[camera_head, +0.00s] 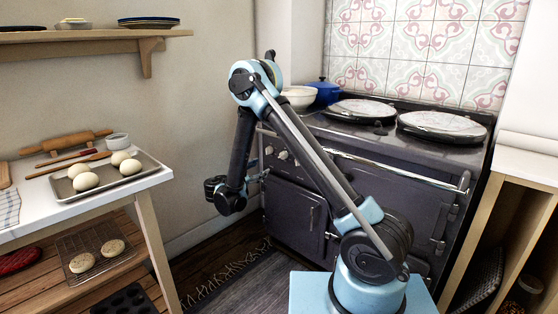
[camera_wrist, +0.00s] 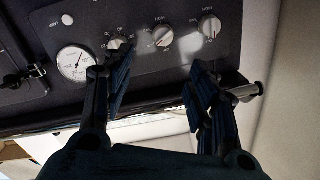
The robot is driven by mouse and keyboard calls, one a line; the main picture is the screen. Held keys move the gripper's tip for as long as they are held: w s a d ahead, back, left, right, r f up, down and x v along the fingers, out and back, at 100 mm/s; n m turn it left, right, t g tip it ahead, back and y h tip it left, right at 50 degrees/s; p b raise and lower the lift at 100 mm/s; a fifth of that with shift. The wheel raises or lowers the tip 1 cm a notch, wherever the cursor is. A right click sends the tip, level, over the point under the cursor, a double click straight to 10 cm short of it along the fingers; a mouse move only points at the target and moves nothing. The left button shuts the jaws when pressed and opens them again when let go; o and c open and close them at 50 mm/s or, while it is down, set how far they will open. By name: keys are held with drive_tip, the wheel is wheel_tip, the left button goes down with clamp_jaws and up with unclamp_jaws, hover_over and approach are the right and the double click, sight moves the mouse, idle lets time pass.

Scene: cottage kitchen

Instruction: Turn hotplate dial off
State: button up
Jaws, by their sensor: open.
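In the wrist view three round silver dials sit in a row on the dark stove panel: a left dial (camera_wrist: 118,42), a middle dial (camera_wrist: 162,37) and a right dial (camera_wrist: 210,27). Small white lettering surrounds them. I cannot tell which is the hotplate dial. My gripper (camera_wrist: 157,78) is open and empty, its two dark fingers apart below the dials. The left finger appears close below the left dial; contact cannot be told. In the head view my gripper (camera_head: 258,176) is at the stove's left front, below the pale dials (camera_head: 282,155).
A white round gauge (camera_wrist: 75,62) sits left of the dials. The dark stove (camera_head: 400,160) has a front rail (camera_head: 400,170) and two lidded hotplates (camera_head: 362,110). A table (camera_head: 150,183) with a dough tray (camera_head: 140,173) stands left. A rug (camera_head: 228,272) lies on the floor.

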approach(281, 157)
drive_tip(key=x, duration=0.9)
drive_tip(key=shift+w+d+f, duration=0.1)
drive_tip(key=shift+w+f, duration=0.05)
drive_tip(key=shift+w, duration=0.2)
drive_tip(key=c, duration=1.1)
